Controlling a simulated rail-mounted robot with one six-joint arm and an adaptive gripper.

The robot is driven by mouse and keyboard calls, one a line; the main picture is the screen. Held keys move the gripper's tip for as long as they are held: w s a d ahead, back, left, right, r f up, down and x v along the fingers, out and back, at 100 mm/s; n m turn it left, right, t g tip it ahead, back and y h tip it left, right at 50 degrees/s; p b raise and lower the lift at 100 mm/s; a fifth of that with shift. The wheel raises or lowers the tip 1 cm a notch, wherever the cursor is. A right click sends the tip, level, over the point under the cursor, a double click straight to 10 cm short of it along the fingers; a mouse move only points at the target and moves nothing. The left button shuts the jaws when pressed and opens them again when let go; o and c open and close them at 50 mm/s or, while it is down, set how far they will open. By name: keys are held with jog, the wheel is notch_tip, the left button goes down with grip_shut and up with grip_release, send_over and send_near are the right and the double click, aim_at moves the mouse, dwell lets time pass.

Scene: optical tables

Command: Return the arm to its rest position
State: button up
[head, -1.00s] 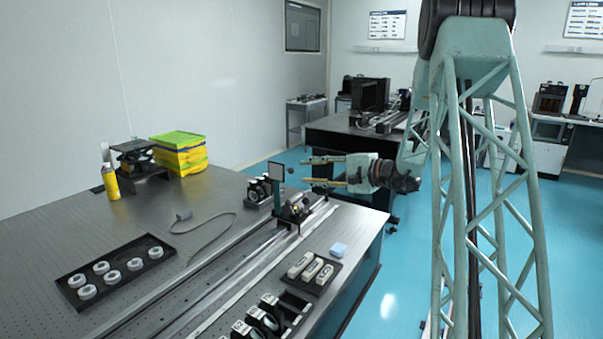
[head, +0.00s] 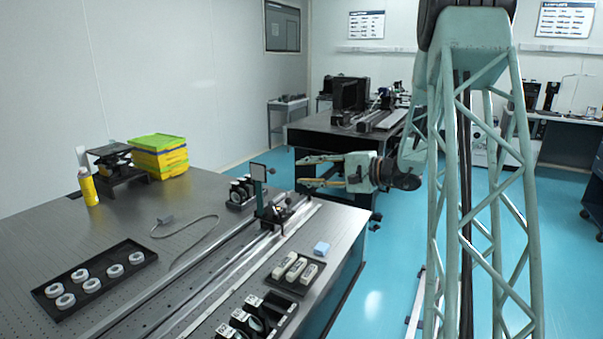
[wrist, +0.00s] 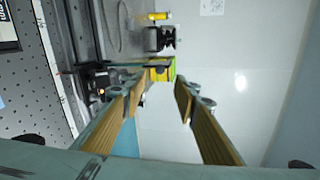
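My gripper (head: 308,171) is at the end of my green lattice arm, past the right edge of the near optical table (head: 112,222) in the head view. Its two fingers point left and stand apart, with nothing between them. In the wrist view the open fingers (wrist: 155,100) show wooden-looking inner pads and a clear gap. A dark post mount with a square plate (head: 259,172) stands on the rail left of the fingertips. No contact between them is visible.
The table carries a black tray of white rings (head: 128,247), a yellow bottle (head: 88,187), yellow-green bins (head: 160,157), a small tray of white blocks (head: 297,268) and black holders (head: 262,313). A second dark table (head: 330,136) stands behind. Blue floor (head: 385,270) is open at right.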

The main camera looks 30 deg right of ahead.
jog(key=shift+a, duration=0.15)
jog(key=s+a+r+n+g+y, duration=0.15)
jog(key=s+a, duration=0.25)
jog(key=a, duration=0.5)
jog(key=s+a+r+n+g, duration=0.25)
jog(key=s+a, duration=0.25)
jog(key=a, duration=0.3)
jog(key=s+a+r+n+g+y, duration=0.1)
jog(key=s+a+r+n+g, duration=0.2)
jog(key=a, duration=0.6)
jog(key=s+a+n+g+h, duration=0.1)
jog(key=s+a+g, duration=0.1)
jog(key=s+a, duration=0.5)
jog(key=s+a+n+g+h, duration=0.15)
jog(key=s+a, duration=0.25)
jog(key=s, duration=0.6)
jog(key=s+d+n+h, duration=0.2)
jog(key=s+h, duration=0.1)
jog(key=s, duration=0.9)
jog(key=s+d+n+h, duration=0.2)
jog(key=s+n+h, duration=0.1)
jog(key=s, duration=0.9)
jog(key=shift+s+r+t+h+p, duration=0.15)
jog(key=shift+s+t+h+p, duration=0.25)
jog(key=shift+h, duration=0.4)
